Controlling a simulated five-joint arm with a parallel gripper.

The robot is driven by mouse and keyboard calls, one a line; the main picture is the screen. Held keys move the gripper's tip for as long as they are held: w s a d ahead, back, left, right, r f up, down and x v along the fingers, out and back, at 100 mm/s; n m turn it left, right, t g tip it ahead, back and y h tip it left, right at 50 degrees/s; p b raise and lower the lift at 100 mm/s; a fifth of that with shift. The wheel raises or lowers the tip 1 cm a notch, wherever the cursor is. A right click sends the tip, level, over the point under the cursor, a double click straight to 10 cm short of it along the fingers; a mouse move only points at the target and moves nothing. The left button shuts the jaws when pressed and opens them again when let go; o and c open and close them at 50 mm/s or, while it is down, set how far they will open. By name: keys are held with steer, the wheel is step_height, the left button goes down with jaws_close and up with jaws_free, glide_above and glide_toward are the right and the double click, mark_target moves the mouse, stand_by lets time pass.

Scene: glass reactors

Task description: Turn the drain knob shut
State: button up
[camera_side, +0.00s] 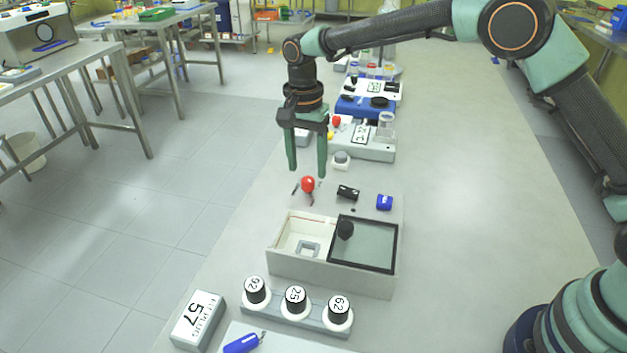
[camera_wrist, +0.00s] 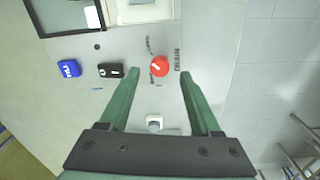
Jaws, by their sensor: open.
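The drain knob is a round red knob (camera_wrist: 159,65) with a white pointer mark, on a light panel beside the printed word DRAIN in the wrist view. In the side view the red knob (camera_side: 308,184) sits behind the box with the dark-framed lid. My gripper (camera_side: 307,172) is open, pointing down above the panel with its green fingers apart. In the wrist view the fingers of my gripper (camera_wrist: 162,72) stand on either side of the knob's direction. I cannot tell from the pictures that either finger touches the knob.
A black rocker switch (camera_side: 347,192) and a blue switch (camera_side: 384,202) sit right of the knob. Behind is a small grey-white button (camera_side: 341,160). Numbered black-capped bottles (camera_side: 295,298) stand nearest the camera.

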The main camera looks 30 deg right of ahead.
mark_target(308, 179)
steer(key=shift+f, duration=1.6)
jaws_close()
